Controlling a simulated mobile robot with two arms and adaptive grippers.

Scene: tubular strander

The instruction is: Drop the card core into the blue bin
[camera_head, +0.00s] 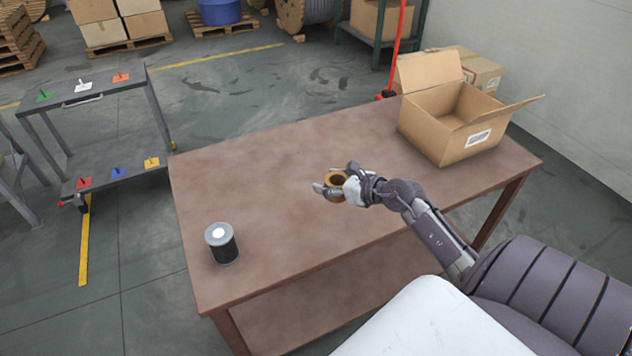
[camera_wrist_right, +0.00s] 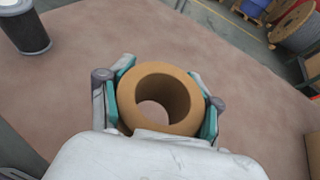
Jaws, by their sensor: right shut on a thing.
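The card core (camera_head: 335,193) is a short brown tube with an open hole. My right gripper (camera_head: 334,181) is shut on it and holds it over the brown table. In the right wrist view the core (camera_wrist_right: 130,100) sits between the two teal-padded fingers, its hole facing the camera. A blue round container (camera_head: 220,11) stands on a pallet at the far back; I cannot tell whether it is the blue bin. No other blue bin shows. My left gripper is not in view.
The table (camera_head: 260,200) holds a dark can with a pale top (camera_head: 222,243) at the left and an open cardboard box (camera_head: 450,120) at the right. A grey cart (camera_head: 100,95) with coloured plates stands left. The table's middle is clear.

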